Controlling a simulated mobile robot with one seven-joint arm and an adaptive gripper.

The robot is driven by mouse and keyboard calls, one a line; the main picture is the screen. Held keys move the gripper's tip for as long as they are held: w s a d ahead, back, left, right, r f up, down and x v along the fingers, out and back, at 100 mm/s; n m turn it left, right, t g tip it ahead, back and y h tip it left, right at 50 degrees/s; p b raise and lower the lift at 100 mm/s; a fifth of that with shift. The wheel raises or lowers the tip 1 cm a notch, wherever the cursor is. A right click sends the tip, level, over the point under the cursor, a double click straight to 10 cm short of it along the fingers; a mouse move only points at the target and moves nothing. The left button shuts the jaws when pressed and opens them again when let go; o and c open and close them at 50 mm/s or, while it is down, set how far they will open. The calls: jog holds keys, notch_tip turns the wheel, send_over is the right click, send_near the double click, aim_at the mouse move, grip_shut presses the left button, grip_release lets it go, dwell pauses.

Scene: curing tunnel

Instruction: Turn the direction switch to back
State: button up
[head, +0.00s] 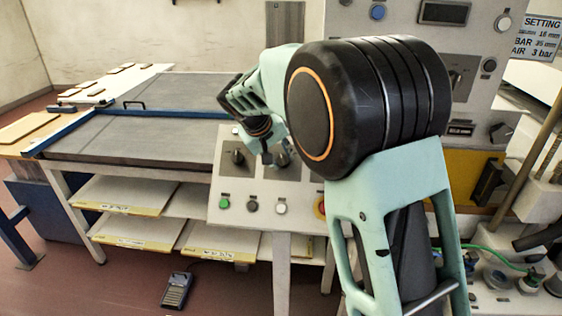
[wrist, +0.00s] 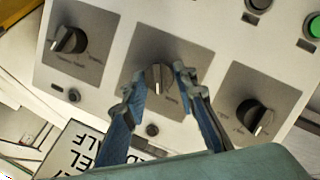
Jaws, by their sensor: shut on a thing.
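The sloping control panel (head: 262,186) carries rotary switches on grey plates. In the wrist view the middle rotary switch (wrist: 158,77) is a dark knob with a pale edge, between the fingers of my gripper (wrist: 155,80). My gripper is shut on it. Another black switch (wrist: 68,40) is to its left and one (wrist: 254,115) to its right, both clear of the fingers. The lettering is too blurred to tell which one is the direction switch or where back is. In the head view my gripper (head: 267,158) reaches the panel, and my arm hides part of it.
A conveyor bed (head: 130,139) stands to the left, with shelves beneath. A pedal (head: 176,290) lies on the floor.

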jog(key=shift+s+a+f+n+t+h+b, duration=0.1)
jog(key=shift+n+t+h+b, duration=0.25)
jog(key=shift+n, duration=0.55)
jog(key=shift+f+n+t+h+b, duration=0.15)
jog(key=shift+n+b, duration=0.35)
jog(key=shift+n, duration=0.4)
jog(key=shift+r, duration=0.15)
jog(key=o, duration=1.2)
jog(key=shift+c, duration=0.2)
jog(key=v, duration=1.2)
